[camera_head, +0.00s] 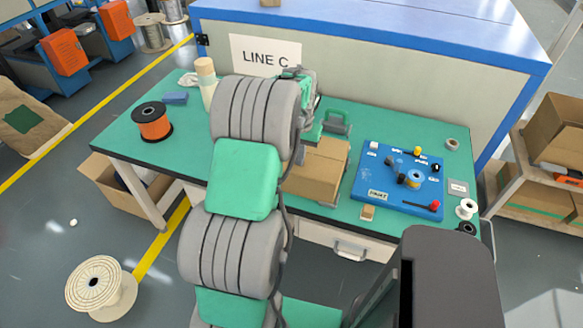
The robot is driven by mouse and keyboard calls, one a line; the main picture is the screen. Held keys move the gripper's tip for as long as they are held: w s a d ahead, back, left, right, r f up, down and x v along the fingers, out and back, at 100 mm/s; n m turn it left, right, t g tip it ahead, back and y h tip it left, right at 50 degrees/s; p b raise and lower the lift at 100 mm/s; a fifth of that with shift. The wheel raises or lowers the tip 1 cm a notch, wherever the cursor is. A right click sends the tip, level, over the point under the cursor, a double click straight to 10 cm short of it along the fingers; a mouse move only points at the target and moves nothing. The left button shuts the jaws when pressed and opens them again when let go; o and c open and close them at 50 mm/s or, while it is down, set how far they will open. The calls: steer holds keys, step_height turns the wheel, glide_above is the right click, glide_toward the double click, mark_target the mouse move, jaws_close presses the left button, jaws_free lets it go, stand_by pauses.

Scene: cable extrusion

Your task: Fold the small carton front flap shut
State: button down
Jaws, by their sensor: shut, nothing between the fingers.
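The small carton (322,165) is a brown cardboard box on the green bench, near the middle of its front side. My arm covers the carton's left part, and its top shows as flat brown panels. I cannot tell from this view how far the front flap stands open. My gripper (308,134) is at the end of my arm, just above and behind the carton's upper left side. It is shut and empty. Its fingertips are mostly hidden behind my arm, so I cannot tell whether they touch the carton.
A blue board (398,180) with small parts lies right of the carton. A green tool (336,121) stands behind it. An orange spool (153,122) and a cream cylinder (206,78) stand at left. A small wooden block (368,212) lies near the front edge.

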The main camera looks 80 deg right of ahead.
steer(key=shift+a+f, duration=0.25)
steer(key=shift+f, duration=0.25)
steer(key=shift+a+f, duration=0.25)
steer(key=shift+f, duration=0.25)
step_height(320, 180, up, 10)
steer(key=p, duration=0.6)
steer(key=shift+d+r, duration=0.2)
steer(key=shift+d, duration=0.25)
